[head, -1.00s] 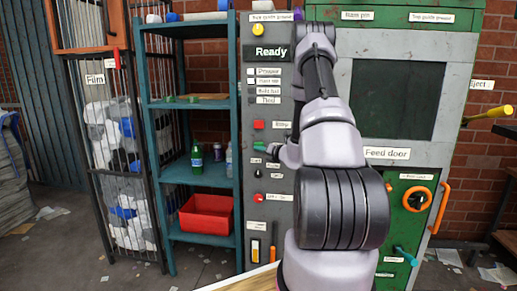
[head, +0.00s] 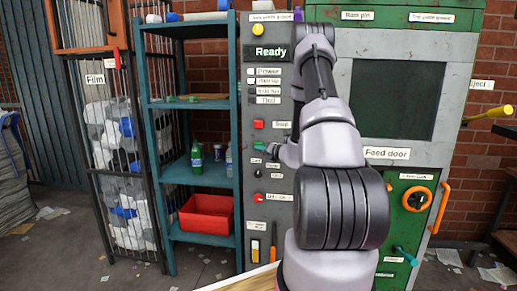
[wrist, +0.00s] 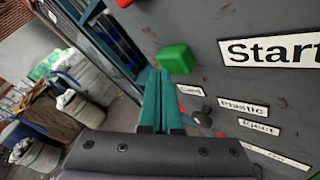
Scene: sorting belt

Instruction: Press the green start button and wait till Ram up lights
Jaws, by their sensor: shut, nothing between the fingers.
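The green start button (wrist: 176,59) stands out from the grey panel in the wrist view, left of the large "Start" label (wrist: 272,50). My gripper (wrist: 159,74) is shut and empty, its teal fingertips beside the button's lower left edge; I cannot tell whether they touch it. In the head view my gripper (head: 272,149) is at the panel, partly hidden by my arm. The display (head: 270,53) reads "Ready". Below it is a column of small indicators with labels (head: 268,81), the second seemingly "Ram up"; whether its lamp is lit is too small to tell.
A red button (head: 259,124) is above my gripper, and a black selector knob with a "Plastic" label (wrist: 242,107) is below. A teal shelf (head: 238,150) stands left of the panel. The green feed door (head: 400,225) with an orange wheel is right.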

